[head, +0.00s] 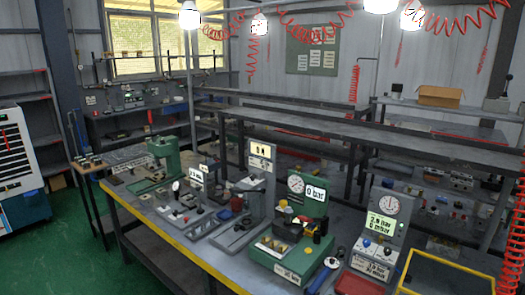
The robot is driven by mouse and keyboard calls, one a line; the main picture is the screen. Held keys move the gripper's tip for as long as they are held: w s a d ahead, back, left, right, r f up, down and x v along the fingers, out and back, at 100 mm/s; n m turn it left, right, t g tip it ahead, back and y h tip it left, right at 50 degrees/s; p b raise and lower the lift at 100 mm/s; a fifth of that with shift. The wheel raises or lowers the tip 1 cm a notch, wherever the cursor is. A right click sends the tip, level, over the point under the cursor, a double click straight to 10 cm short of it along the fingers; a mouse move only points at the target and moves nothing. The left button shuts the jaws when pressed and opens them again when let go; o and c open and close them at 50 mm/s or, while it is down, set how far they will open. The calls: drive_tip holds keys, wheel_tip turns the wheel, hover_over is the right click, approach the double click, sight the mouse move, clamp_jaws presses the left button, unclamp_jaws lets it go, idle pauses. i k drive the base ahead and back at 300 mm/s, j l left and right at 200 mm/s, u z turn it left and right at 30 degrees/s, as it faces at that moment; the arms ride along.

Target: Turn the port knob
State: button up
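My gripper does not show in the head view. No knob is marked clearly enough for me to tell which is the port knob. A green test stand (318,212) with a round gauge (296,184) and a "0 bar" display (316,194) stands on the workbench (222,264). Small yellow and dark parts sit on its base, too small to tell apart. To its right stands a grey test unit (399,238) with a gauge (390,206) and a lit green display (381,224). A small blue knob (367,243) shows on its front, with a white one beside it.
More grey test stands and a green press (165,155) crowd the bench to the left. A yellow-edged frame (450,262) is at the right front corner. Red coiled hoses hang above and at the far right. Green floor (60,250) is open at the left.

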sight(366, 243)
drive_tip(key=i+j+z, duration=0.1)
drive_tip(key=i+z, duration=0.15)
drive_tip(key=i, duration=0.25)
drive_tip(key=i+j+z, duration=0.25)
drive_tip(key=i, duration=0.3)
